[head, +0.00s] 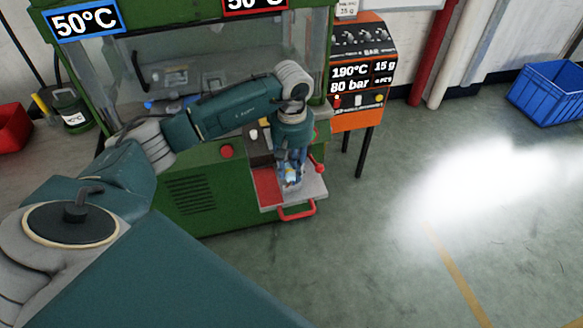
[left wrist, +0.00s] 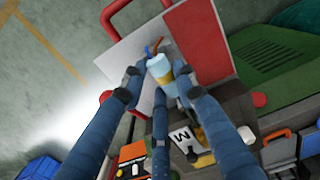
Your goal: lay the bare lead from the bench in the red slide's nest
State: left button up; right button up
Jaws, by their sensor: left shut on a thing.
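The bare lead (left wrist: 161,70) shows in the left wrist view as a short pale piece with a blue and a brown wire end. My left gripper (left wrist: 158,80) is shut on it, with fingers on both sides. In the head view, my left gripper (head: 291,178) points down over the slide at the press front. The red slide (head: 267,187) has a red part beside a pale grey plate (head: 312,187); in the left wrist view the red part (left wrist: 205,35) lies behind the lead. The nest is hidden by the gripper and lead; I cannot tell whether they touch. My right gripper is not in view.
A red handle (head: 297,212) sticks out at the slide's front, and a red-knobbed lever (head: 318,166) stands at its right. The green press (head: 200,190) rises behind. An orange control cabinet (head: 358,75) stands to its right. A blue crate (head: 548,95) sits on the open floor.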

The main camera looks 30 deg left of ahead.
pick_arm(q)
jog(key=shift+s+f, duration=0.1)
jog(key=shift+f, duration=0.1)
jog(key=o, duration=1.2)
jog(key=shift+r, duration=0.15)
jog(key=shift+r, duration=0.3)
notch_tip(320, 180, up, 11)
jog(key=shift+r, duration=0.1)
